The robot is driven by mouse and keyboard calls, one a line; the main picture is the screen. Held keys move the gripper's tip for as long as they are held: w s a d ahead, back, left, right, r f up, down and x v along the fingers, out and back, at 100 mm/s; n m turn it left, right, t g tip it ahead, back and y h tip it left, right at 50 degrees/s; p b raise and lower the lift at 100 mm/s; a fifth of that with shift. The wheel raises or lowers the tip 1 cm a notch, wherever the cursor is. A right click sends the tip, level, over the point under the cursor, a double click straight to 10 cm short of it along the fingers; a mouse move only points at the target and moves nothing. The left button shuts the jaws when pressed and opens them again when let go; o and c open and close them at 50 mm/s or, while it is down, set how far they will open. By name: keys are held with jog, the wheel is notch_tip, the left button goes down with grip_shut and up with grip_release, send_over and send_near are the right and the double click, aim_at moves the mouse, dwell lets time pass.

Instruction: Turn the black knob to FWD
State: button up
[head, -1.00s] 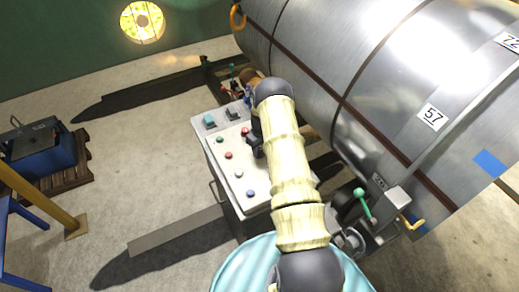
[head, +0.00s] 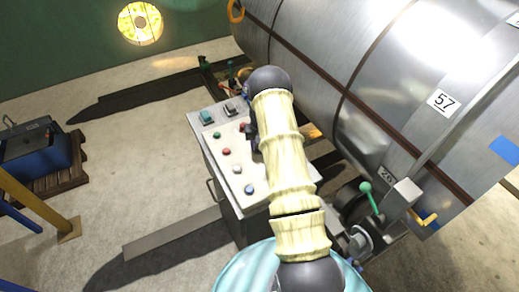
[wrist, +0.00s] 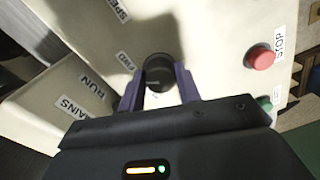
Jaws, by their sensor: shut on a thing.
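The black knob (wrist: 158,72) sits on the cream panel face in the wrist view, between my two purple fingers. My gripper (wrist: 159,82) is shut on the knob, one finger on each side. A label reading FWD (wrist: 125,60) is beside the knob, to its left. The knob's pointer mark cannot be made out. In the head view my gripper (head: 251,136) is a dark shape at the control box (head: 209,160), partly behind my arm, and the knob is hidden there.
A red button (wrist: 260,58) labelled STOP and a green button (wrist: 265,103) lie right of the knob. A large metal drum (head: 400,60) stands close right of my arm. Floor left of the box is mostly clear.

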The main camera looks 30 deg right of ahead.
jog(key=shift+w+r+m+b, duration=0.15)
jog(key=shift+m+b, duration=0.85)
jog(key=shift+m, duration=0.6)
jog(key=o, duration=1)
jog(key=shift+c, duration=0.2)
notch_tip(320, 180, up, 17)
jog(key=b, duration=0.4)
jog(key=shift+s+d, duration=0.25)
jog(key=shift+s, duration=0.05)
